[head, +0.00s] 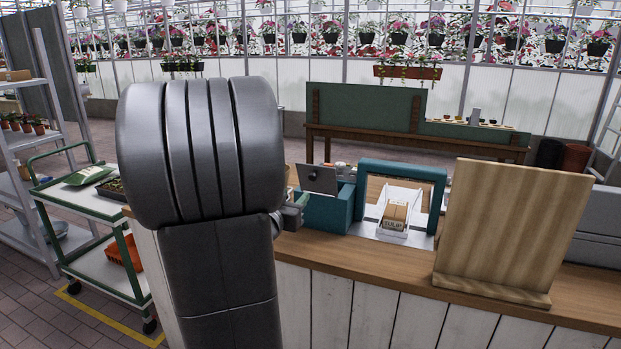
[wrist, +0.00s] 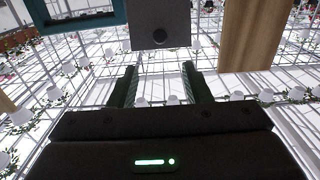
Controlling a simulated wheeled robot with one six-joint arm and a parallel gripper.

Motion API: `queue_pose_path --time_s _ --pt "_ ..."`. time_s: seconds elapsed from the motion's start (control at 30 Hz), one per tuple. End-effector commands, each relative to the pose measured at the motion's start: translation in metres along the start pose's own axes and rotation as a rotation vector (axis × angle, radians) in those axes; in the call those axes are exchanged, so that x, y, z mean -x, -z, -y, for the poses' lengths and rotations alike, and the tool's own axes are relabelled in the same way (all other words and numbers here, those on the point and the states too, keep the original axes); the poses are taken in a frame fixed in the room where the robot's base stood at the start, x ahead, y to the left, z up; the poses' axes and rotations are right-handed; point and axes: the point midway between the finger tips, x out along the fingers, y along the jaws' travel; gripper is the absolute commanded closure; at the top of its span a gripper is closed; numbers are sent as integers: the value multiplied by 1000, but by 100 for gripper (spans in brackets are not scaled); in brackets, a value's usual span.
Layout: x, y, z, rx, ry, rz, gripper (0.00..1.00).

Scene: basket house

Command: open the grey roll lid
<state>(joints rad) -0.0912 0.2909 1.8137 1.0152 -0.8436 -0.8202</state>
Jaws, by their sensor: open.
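A grey panel with a small dark knob, which looks like the grey roll lid (head: 317,180), stands tilted at a teal box (head: 328,213) on the wooden counter. In the wrist view the grey panel (wrist: 160,18) is at the top middle, with its round dark knob (wrist: 158,39) near its lower edge in the picture. My gripper (wrist: 159,80) is open, its two fingers apart with nothing between them. The panel is beyond the fingertips, and I see no contact. In the head view my arm hides most of the gripper.
A teal frame (head: 437,190) stands right of the box, around a white tray (head: 392,234) with a "TULIP" packet (head: 396,215). A wooden board (head: 510,225) stands upright farther right on the counter (head: 330,250). A green cart (head: 85,195) is at left.

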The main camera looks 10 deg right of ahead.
Motion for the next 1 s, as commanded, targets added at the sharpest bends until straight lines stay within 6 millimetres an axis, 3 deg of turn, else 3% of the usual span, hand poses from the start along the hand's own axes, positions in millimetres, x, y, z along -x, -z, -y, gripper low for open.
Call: queue_pose_path --time_s 0.3,0.5,0.7,1.0 --pt "-69 0 -1 1 -2 2 56" --pt "-101 0 0 1 1 1 56" --pt "-115 0 0 0 2 1 56" --pt "-116 0 0 0 3 1 58"
